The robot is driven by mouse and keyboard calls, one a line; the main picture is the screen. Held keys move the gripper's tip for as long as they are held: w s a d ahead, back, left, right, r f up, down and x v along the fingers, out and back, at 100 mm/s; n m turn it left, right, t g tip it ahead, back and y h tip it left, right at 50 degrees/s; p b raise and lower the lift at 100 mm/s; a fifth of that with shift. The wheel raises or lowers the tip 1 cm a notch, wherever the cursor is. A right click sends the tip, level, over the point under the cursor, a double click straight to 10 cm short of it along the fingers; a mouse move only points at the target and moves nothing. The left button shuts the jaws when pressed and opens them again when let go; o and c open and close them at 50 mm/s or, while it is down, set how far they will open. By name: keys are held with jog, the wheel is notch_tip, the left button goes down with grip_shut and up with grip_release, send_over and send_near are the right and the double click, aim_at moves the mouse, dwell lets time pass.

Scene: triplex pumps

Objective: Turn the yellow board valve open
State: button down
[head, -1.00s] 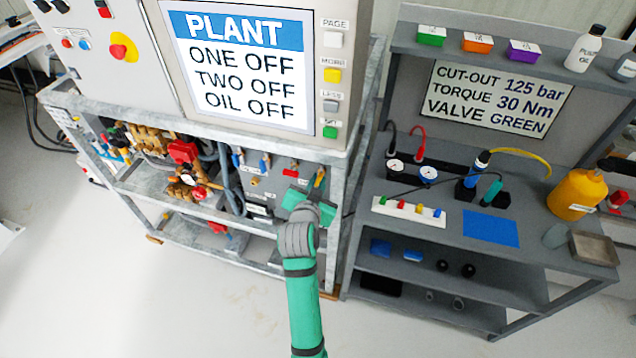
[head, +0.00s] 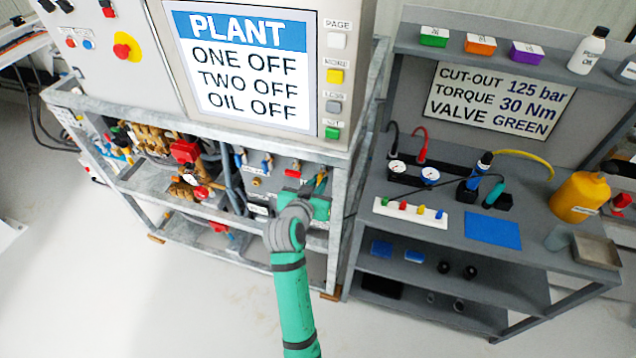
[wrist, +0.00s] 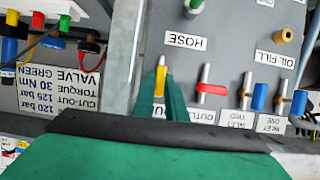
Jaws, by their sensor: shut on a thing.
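The yellow board valve's handle (wrist: 160,82) shows in the wrist view, on the grey board left of the red handle. It points up and down in the picture, in line with its metal stem. My gripper (wrist: 167,80) is shut on this handle, with a green finger beside it. The lower part of the handle and part of its label are hidden by my gripper. In the head view my gripper (head: 317,190) is at the right end of the valve board (head: 256,184), under the plant screen; the handle is mostly hidden there.
A red handle (wrist: 211,88) lies crosswise beside the yellow one, with blue handles (wrist: 259,97) farther right. A hose port (wrist: 193,8) is above. A frame post (head: 354,150) stands close to the right of my gripper. The bench (head: 450,185) is beyond it.

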jog(key=shift+f, duration=0.1)
jog(key=c, duration=1.8)
grip_release()
jog(key=v, duration=1)
jog(key=shift+s+a, duration=0.2)
jog(key=shift+s, duration=0.1)
